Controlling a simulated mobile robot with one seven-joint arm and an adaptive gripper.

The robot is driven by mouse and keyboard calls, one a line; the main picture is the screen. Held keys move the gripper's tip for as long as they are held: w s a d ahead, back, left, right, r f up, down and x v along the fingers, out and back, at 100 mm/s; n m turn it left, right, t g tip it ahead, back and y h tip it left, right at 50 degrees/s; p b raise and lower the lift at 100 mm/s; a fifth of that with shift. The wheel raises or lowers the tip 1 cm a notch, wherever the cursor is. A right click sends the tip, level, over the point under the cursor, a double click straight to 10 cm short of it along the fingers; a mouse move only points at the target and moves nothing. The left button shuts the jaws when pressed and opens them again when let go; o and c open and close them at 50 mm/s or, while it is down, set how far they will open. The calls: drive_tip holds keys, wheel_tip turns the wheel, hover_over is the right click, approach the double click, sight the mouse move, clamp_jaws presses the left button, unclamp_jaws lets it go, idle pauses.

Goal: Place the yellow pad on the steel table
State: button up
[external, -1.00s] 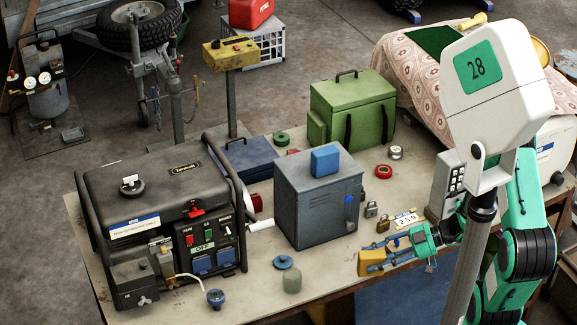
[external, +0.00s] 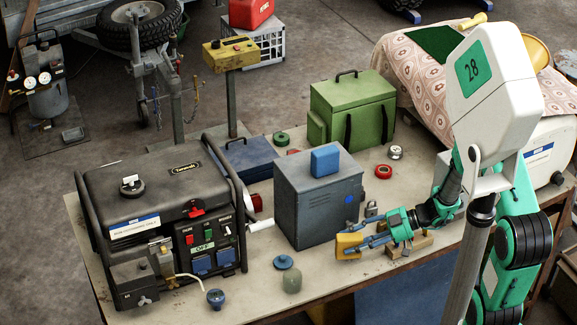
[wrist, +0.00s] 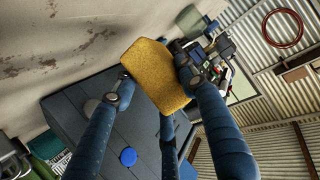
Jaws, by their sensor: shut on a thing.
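The yellow pad (external: 348,246) is held at the tips of my gripper (external: 366,243), in front of the grey metal box. In the wrist view the pad (wrist: 155,72) lies between the blue fingers of my gripper (wrist: 152,78), which are shut on it. The steel table (external: 245,299) has a pale, worn top that runs under the generator and the boxes. In the wrist view the table top (wrist: 60,45) fills the upper left. I cannot tell the exact height of the pad above it.
A grey metal box (external: 300,205) with a blue block (external: 325,160) on top stands just behind the pad. A black generator (external: 160,220) stands at the left. A blue disc (external: 283,262) and a pale green cylinder (external: 292,284) stand left of the pad. A green box (external: 350,108) stands behind.

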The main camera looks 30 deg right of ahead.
drive_tip(key=shift+w+a+f+b, duration=0.1)
drive_tip(key=shift+w+a, duration=0.05)
drive_tip(key=shift+w, duration=0.75)
drive_tip(key=shift+w+a+f+b, duration=0.1)
drive_tip(key=shift+w+a, duration=0.05)
drive_tip(key=shift+w, duration=0.8)
drive_tip(key=shift+w+a+f+b, duration=0.1)
drive_tip(key=shift+w+a, duration=0.05)
drive_tip(key=shift+w, duration=0.75)
drive_tip(key=shift+f+b, duration=0.4)
drive_tip(key=shift+f, duration=1.3)
drive_tip(key=shift+f+b, duration=0.2)
drive_tip(key=shift+b, duration=0.1)
drive_tip(key=o, duration=0.3)
drive_tip(key=shift+o, duration=0.9)
drive_tip(key=shift+r+p, duration=0.2)
drive_tip(key=shift+p, duration=0.1)
